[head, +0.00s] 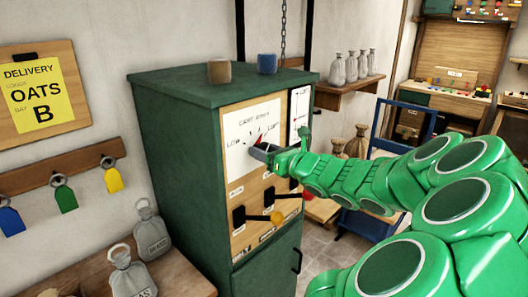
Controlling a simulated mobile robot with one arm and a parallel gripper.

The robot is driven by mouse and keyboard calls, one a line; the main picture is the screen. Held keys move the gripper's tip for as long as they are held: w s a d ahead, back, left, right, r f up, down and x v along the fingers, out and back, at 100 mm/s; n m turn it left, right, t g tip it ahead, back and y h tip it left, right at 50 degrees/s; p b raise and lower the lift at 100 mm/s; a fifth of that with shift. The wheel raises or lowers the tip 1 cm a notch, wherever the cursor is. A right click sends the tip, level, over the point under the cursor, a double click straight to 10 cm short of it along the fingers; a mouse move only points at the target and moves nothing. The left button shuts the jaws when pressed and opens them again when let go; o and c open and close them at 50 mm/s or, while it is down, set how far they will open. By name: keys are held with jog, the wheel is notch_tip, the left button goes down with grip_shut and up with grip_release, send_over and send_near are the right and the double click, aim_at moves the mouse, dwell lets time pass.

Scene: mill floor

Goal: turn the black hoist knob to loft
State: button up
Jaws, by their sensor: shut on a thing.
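The green cabinet (185,160) has a white dial plate (240,128) on its front, with small lettering at the left and right of a fan of marks. The right label seems to read loft. My gripper (262,151) is at the lower part of this plate, its dark fingers shut on the black hoist knob. The knob is mostly hidden by the fingers. My green arm reaches in from the right.
Below the dial are a black lever with a yellow ball (277,218) and a red knob (309,195), close under my arm. A blue trolley (390,135) stands behind my arm.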

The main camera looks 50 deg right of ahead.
jog(key=shift+m, duration=2.3)
jog(key=o, duration=1.1)
jog(key=shift+c, duration=0.2)
jog(key=shift+s, duration=0.1)
jog(key=s, duration=0.7)
jog(key=shift+s, duration=0.3)
